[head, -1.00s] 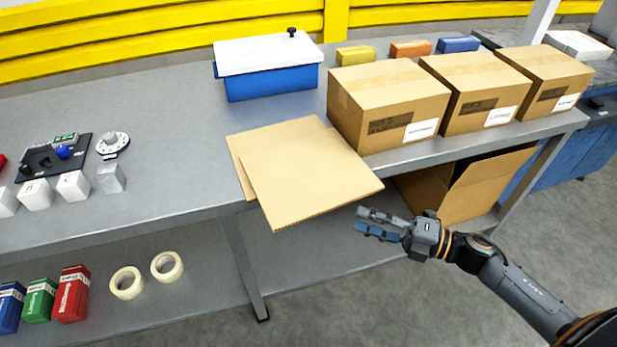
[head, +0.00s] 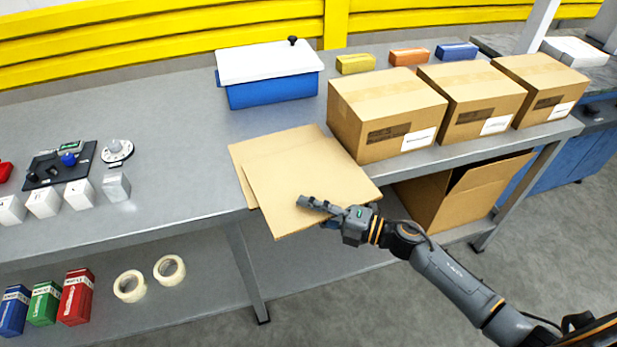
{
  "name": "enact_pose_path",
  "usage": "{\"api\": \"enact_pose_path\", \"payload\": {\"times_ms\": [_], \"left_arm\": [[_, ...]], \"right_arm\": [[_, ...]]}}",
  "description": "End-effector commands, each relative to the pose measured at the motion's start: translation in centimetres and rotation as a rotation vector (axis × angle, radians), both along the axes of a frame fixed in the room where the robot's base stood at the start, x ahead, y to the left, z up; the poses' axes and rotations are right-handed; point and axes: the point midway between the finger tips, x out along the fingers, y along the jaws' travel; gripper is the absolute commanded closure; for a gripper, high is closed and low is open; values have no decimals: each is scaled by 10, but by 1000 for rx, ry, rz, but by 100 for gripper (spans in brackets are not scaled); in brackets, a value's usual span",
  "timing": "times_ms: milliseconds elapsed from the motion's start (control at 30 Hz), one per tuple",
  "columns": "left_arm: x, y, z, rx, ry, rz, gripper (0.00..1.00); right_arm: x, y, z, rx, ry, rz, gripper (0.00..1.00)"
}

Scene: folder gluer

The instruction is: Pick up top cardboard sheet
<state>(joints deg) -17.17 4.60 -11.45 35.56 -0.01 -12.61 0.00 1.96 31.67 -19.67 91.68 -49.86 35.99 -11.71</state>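The top cardboard sheet (head: 285,181) is flat and tan. It lies on another cardboard sheet (head: 240,165) at the front of the grey table, with its front corner out past the table edge. My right gripper (head: 313,212) is at the sheet's front right edge. One finger shows above the sheet. The other is mostly hidden beneath it, with a small blue part showing by the edge. The fingers look spread apart around the edge; whether they touch the sheet is not clear. My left gripper is not in view.
Three closed cardboard boxes (head: 388,105) stand right of the sheets. A blue bin with a white lid (head: 270,75) stands behind. An open carton (head: 455,195) is under the table at right. Tape rolls (head: 130,286) lie on the lower shelf.

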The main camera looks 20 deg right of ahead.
Motion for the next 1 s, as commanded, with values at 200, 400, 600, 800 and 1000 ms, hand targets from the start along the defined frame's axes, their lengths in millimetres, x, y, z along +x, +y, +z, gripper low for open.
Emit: {"api": "enact_pose_path", "payload": {"times_ms": [200, 400, 600, 800, 1000], "left_arm": [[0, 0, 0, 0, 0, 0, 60], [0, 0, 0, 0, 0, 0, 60], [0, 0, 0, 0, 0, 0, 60], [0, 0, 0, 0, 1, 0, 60], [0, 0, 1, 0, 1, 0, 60]], "right_arm": [[1, 1, 0, 0, 0, 0, 64], [1, 1, 0, 0, 0, 0, 100], [1, 1, 0, -1, -1, 0, 100], [0, 1, 0, -1, -1, 0, 100], [-8, 0, 7, -1, 0, 1, 100]]}}
